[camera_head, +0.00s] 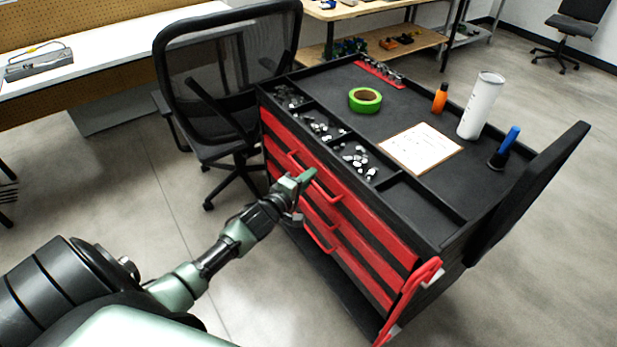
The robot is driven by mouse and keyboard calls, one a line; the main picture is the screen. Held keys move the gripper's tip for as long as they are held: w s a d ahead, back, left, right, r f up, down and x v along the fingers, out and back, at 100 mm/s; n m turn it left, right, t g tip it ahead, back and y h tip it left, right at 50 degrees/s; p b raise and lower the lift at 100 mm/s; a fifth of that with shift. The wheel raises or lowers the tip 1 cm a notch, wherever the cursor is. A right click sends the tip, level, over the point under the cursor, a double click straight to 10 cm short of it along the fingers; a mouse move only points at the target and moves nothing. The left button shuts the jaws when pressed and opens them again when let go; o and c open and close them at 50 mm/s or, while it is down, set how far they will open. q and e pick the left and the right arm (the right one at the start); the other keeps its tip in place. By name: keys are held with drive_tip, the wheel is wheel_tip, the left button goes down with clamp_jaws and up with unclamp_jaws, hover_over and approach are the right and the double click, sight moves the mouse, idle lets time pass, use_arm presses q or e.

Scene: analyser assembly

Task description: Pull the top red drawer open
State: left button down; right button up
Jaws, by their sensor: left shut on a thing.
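The black tool cart stands at the centre right with red drawer fronts facing me. The top red drawer (372,216) is the uppermost long red front, and it looks about flush with the cart body. Its red bar handle (328,192) runs along the front. My left gripper (304,180) reaches in from the lower left and is shut on this handle; its fingers hide part of the bar. My right gripper is not in view.
Another red handle (318,240) sits lower on the cart. The cart top holds green tape (365,100), an orange bottle (439,98), a white tumbler (481,106) and a paper clipboard (420,148). An office chair (226,75) stands close behind left. Floor before the drawers is clear.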

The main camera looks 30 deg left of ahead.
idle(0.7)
use_arm(q)
drive_tip(key=shift+s, duration=0.15)
drive_tip(key=s+a+p, duration=0.3)
drive_tip(key=s+a, duration=0.1)
drive_tip(key=s, duration=0.5)
drive_tip(key=s+a+p, duration=0.3)
drive_tip(key=s+a, duration=0.1)
drive_tip(key=s, duration=0.6)
drive_tip(key=s+a+p, duration=0.3)
drive_tip(key=s+a, duration=0.1)
drive_tip(key=s, duration=0.6)
drive_tip(key=shift+s+a+p, duration=0.15)
drive_tip(key=shift+s+p, duration=0.05)
drive_tip(key=shift+p, duration=0.1)
drive_tip(key=c, duration=1.8)
unclamp_jaws()
drive_tip(key=shift+o, duration=0.2)
